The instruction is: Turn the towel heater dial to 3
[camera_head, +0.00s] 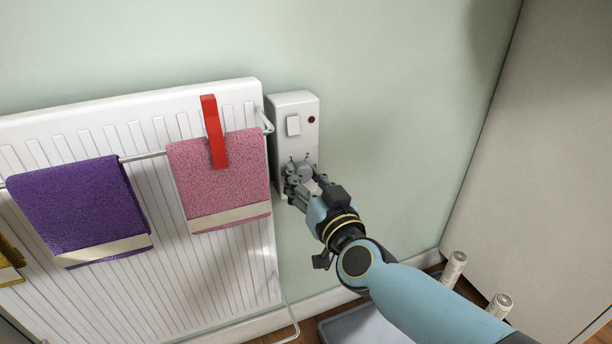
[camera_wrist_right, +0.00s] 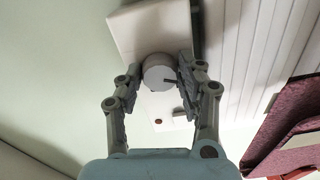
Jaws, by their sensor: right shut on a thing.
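The towel heater's white control box (camera_head: 296,106) is on the wall beside the right end of the radiator. It carries a white switch, a dark red light and the numbers 1 and 2 above the dial. The dial (camera_wrist_right: 159,72) is a round pale knob with a dark pointer mark, clear in the right wrist view; in the head view my gripper mostly covers it. My right gripper (camera_head: 304,181) is shut on the dial, with one finger on each side of it. The number 3 cannot be made out. My left gripper is not in view.
The white radiator (camera_head: 180,265) holds a purple towel (camera_head: 82,208) and a pink towel (camera_head: 220,180) with a red clip (camera_head: 213,130) on a rail. A grey tray (camera_head: 362,325) and two pale cylinders (camera_head: 454,268) stand low at right. The wall right of the box is clear.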

